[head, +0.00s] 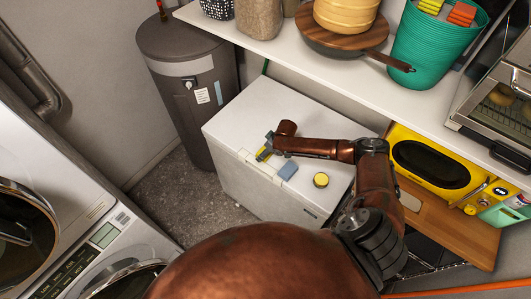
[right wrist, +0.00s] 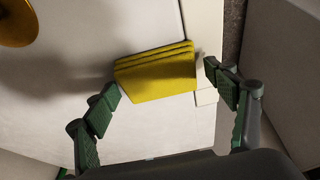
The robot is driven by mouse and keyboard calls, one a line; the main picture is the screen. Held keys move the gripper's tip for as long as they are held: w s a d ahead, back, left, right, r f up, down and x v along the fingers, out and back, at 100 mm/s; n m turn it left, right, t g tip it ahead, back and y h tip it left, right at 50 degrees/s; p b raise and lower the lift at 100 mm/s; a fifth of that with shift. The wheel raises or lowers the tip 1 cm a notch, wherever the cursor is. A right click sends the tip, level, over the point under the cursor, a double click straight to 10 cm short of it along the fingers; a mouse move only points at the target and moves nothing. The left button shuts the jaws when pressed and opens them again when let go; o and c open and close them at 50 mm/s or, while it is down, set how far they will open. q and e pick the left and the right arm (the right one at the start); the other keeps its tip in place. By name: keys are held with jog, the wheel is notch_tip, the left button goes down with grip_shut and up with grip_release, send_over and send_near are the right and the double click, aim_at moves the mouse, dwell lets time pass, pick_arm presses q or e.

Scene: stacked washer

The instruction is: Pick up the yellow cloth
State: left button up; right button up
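The yellow cloth (right wrist: 157,72) is folded in layers and lies on the white chest's lid near its edge. My right gripper (right wrist: 161,82) is open, with one finger on each side of the cloth. The left finger is very close to the cloth or touching it; a small gap shows at the right finger. In the head view, a sliver of the yellow cloth (head: 263,154) shows beside my right gripper (head: 265,148), and the rest is hidden. My left gripper is not in view.
The white chest (head: 240,112) also bears a blue-grey block (head: 288,170) and a round yellow-topped object (head: 321,180). A shelf (head: 290,45) with pots and a green basket (head: 432,45) overhangs behind. A dark cylindrical tank (head: 190,85) stands left, and washers (head: 110,240) are at lower left.

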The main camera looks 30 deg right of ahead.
jog(key=c, duration=0.3)
jog(key=shift+c, duration=1)
jog(key=c, duration=0.3)
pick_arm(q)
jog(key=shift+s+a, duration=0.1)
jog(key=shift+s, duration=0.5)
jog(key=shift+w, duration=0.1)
pick_arm(e)
jog(key=shift+r, duration=0.4)
notch_tip(320, 180, up, 2)
jog(key=shift+s+r+b, duration=0.1)
jog(key=shift+r+b, duration=0.15)
jog(key=shift+b, duration=0.4)
pick_arm(q)
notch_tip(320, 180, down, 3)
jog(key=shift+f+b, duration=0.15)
jog(key=shift+b, duration=0.75)
pick_arm(e)
jog(key=s+a+r, duration=0.2)
jog(key=s+r, duration=0.1)
jog(key=s, duration=0.1)
jog(key=s+a+r, duration=0.2)
jog(key=s+r, duration=0.1)
jog(key=s, duration=0.1)
jog(key=s+a+r, duration=0.2)
jog(key=s+r, duration=0.1)
jog(key=s, duration=0.1)
jog(key=shift+s+r, duration=0.3)
jog(key=shift+r, duration=0.05)
